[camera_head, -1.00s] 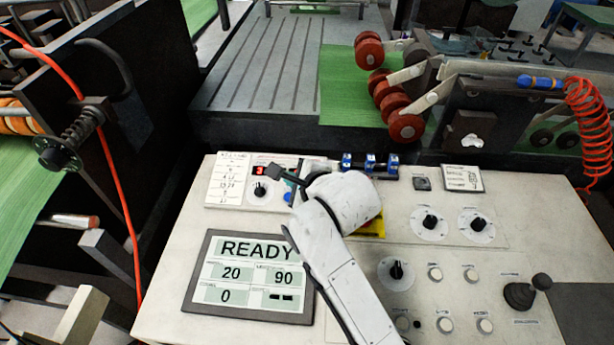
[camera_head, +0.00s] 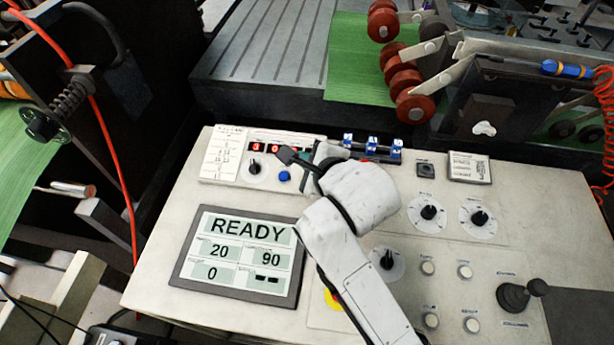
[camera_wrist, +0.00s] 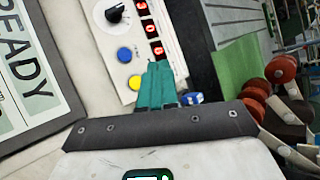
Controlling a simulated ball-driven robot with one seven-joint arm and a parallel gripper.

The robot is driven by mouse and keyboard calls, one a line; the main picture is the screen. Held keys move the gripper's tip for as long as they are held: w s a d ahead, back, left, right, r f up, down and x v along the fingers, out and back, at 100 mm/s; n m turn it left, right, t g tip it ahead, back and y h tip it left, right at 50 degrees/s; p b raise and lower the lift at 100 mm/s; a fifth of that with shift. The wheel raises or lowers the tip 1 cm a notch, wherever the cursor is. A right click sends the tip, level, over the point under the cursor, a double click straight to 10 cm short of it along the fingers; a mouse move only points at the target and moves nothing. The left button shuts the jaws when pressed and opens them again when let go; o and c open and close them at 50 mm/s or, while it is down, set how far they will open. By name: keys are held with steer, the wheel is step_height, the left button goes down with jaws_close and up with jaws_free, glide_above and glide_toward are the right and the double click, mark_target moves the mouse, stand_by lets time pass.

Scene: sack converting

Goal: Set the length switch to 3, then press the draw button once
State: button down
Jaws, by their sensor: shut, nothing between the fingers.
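The black rotary switch (camera_head: 254,166) is on the panel's upper left, below a red digit reading 3 (camera_head: 257,145). It also shows in the wrist view (camera_wrist: 115,13), with the digits 3, 0 and 0 beside it. A blue button (camera_head: 284,176) is right of the switch; it shows uncovered in the wrist view (camera_wrist: 124,54). A yellow button (camera_wrist: 135,82) is close to the fingers. The button labels are not readable. My gripper (camera_head: 285,155) is shut and empty, with teal fingers (camera_wrist: 157,66) above the panel near the digits and buttons, apart from the switch.
A screen (camera_head: 240,254) reads READY, 20, 90 and 0. Blue thumbwheel-like parts (camera_head: 372,146) stand behind my gripper. Other knobs (camera_head: 428,212), white buttons and a joystick (camera_head: 513,296) are to the right. Red rollers (camera_head: 400,75) lie beyond the panel.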

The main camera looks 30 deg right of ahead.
steer(key=shift+w+d+f+b, duration=0.2)
steer(key=shift+f+b, duration=0.45)
steer(key=shift+f, duration=0.6)
steer(key=shift+w+d+f+b, duration=0.1)
steer(key=shift+w+f+b, duration=0.15)
steer(key=shift+f+b, duration=0.75)
steer(key=shift+w+d+f+b, duration=0.2)
steer(key=shift+f+b, duration=0.15)
steer(key=shift+f, duration=1.15)
steer(key=shift+f, duration=0.15)
steer(key=shift+w+f, duration=0.1)
steer(key=shift+f, duration=0.15)
